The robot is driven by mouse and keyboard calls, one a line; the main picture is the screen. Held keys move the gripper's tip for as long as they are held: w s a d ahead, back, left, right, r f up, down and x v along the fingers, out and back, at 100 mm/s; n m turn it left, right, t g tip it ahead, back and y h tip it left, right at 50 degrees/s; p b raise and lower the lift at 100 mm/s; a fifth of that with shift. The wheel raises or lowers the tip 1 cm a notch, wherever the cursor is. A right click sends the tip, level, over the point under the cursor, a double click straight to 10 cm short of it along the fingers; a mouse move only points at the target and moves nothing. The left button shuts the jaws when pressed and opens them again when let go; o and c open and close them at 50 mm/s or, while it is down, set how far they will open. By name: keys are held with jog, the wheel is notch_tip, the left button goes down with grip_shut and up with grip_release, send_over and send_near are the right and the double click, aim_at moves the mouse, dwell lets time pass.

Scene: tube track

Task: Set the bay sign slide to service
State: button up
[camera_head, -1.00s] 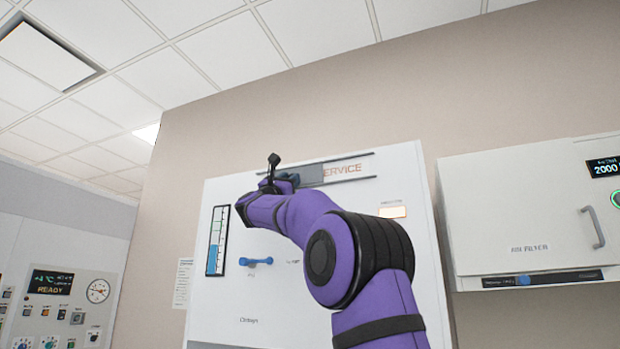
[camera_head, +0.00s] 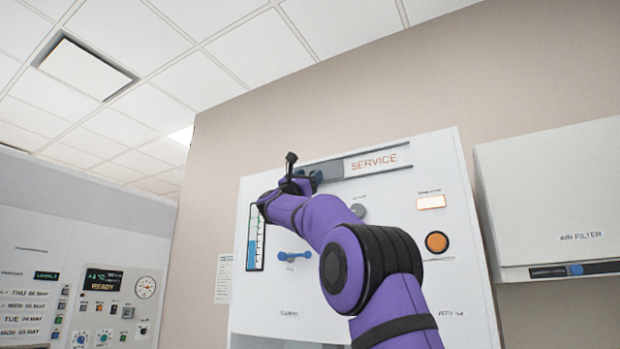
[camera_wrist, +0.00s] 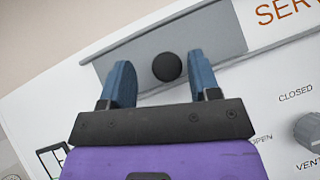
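The bay sign slide is a grey plate with a round black knob, in a rail at the top of the white panel. In the wrist view the plate (camera_wrist: 205,40) carries the knob (camera_wrist: 167,67) between my gripper's blue fingers (camera_wrist: 162,82). The fingers stand apart, with gaps on both sides of the knob, so my gripper is open.
The white panel (camera_head: 285,318) also carries a blue handle (camera_head: 293,256), a level gauge (camera_head: 255,238) and an orange button (camera_head: 437,242). A control console (camera_head: 103,308) is at left. An air filter cabinet (camera_head: 550,210) is at right.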

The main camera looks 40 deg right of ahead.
jog(key=v, duration=1)
jog(key=shift+a+f, duration=0.25)
jog(key=shift+a, duration=0.05)
jog(key=shift+s, duration=0.1)
jog(key=s+d+f+m+t+y, duration=0.1)
jog(key=s+f+m+y, duration=0.2)
jog(key=s+f+y, duration=0.7)
jog(key=s+f+m+t+y, duration=0.15)
jog(key=s+f+y, duration=0.35)
jog(key=f, duration=0.8)
jog(key=s+a+f+m+y, duration=0.3)
jog(key=s+a+f, duration=0.2)
jog(key=f, duration=0.3)
jog(key=s+a+f+m+y, duration=0.4)
jog(key=s+a+f, duration=0.2)
jog(key=s+f, duration=0.2)
jog(key=s+a+f+m+g+y, duration=0.1)
jog(key=s+a+f+m+y, duration=0.3)
jog(key=s+f, duration=0.3)
notch_tip(320, 180, down, 3)
jog(key=shift+a+f, duration=0.1)
jog(key=shift+a, duration=0.7)
